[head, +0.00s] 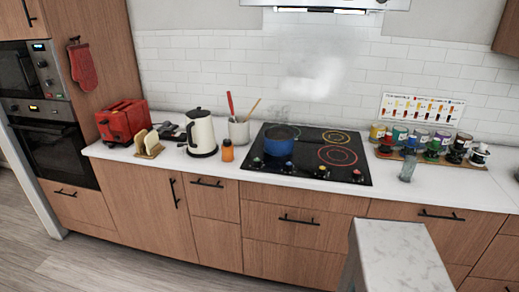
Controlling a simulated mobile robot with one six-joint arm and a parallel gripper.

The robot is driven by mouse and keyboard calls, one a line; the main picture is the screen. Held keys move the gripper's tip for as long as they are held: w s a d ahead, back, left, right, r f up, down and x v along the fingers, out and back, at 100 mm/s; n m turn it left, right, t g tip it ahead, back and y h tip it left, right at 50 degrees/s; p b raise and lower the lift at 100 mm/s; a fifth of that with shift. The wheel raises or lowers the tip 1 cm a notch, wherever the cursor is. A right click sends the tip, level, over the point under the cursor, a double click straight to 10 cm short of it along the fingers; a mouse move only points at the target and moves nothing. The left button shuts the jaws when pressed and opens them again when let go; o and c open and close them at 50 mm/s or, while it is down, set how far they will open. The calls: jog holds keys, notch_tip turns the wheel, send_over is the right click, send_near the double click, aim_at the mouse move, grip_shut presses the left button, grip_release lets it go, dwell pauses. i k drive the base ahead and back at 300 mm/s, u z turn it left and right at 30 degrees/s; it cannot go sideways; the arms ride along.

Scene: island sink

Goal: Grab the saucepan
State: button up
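A blue saucepan (279,143) stands on the left part of the black cooktop (311,172), on the back counter. Its inside looks dark and faint steam rises above it. I cannot make out its handle clearly. My gripper does not show in the head view.
A marble-topped island corner (398,258) juts into the foreground. Open floor (130,268) lies at left.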

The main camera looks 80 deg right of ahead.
aim_at(272, 146)
jog(key=u, duration=1.25)
jog(key=k, duration=0.1)
jog(key=z, duration=1.9)
jog(key=i, duration=0.35)
jog(key=z, duration=0.8)
